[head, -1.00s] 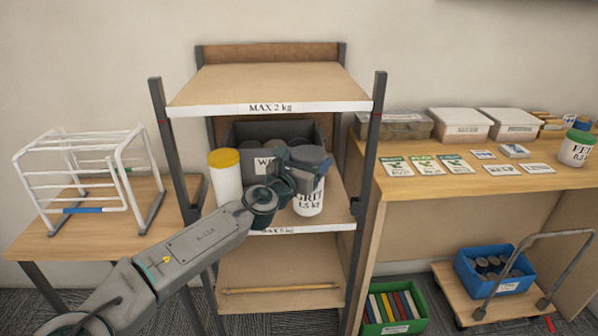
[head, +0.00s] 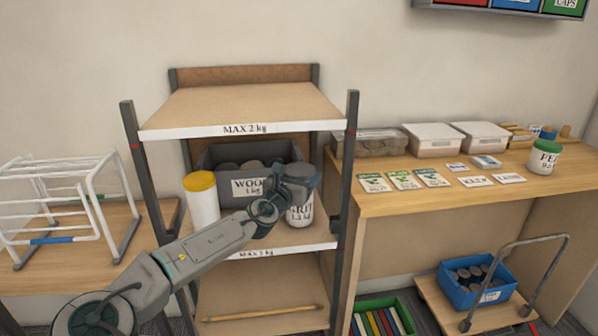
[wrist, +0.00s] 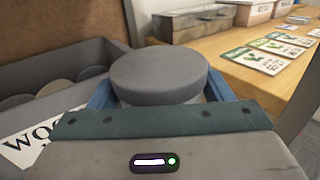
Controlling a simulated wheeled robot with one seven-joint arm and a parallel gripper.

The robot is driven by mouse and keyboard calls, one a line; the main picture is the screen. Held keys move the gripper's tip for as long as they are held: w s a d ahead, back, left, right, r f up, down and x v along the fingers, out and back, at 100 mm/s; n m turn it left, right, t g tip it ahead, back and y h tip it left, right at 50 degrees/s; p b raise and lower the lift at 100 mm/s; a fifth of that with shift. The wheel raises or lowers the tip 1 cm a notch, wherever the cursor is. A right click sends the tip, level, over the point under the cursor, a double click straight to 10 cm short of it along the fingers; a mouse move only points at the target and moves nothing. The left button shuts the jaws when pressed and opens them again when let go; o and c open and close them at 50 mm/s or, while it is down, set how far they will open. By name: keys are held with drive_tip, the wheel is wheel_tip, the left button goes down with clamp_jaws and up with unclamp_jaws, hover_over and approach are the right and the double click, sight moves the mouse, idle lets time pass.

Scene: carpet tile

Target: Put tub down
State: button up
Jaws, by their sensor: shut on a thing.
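The tub is white with a grey lid and black lettering, and it stands upright at the right of the middle shelf (head: 240,236). In the head view the tub (head: 300,214) is partly hidden by my gripper (head: 300,180). In the wrist view the tub's grey lid (wrist: 160,72) sits between my blue fingers, and my gripper (wrist: 160,95) is shut on the tub. The tub appears at shelf level; whether its base touches the board I cannot tell.
A grey bin (head: 215,160) labelled "WOO…" holds grey discs behind the tub. A yellow-lidded white container (head: 202,200) stands to the left. The shelf's dark right post (head: 345,180) is close by. A bench (head: 400,200) with cards and boxes stands to the right.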

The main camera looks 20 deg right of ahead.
drive_tip(key=shift+f, duration=0.15)
drive_tip(key=o, duration=2)
drive_tip(key=shift+s+f, duration=0.1)
drive_tip(key=shift+f, duration=0.05)
drive_tip(key=shift+o, duration=0.2)
drive_tip(key=v, duration=1.2)
drive_tip(key=shift+p, duration=0.35)
drive_tip(key=shift+d, duration=0.1)
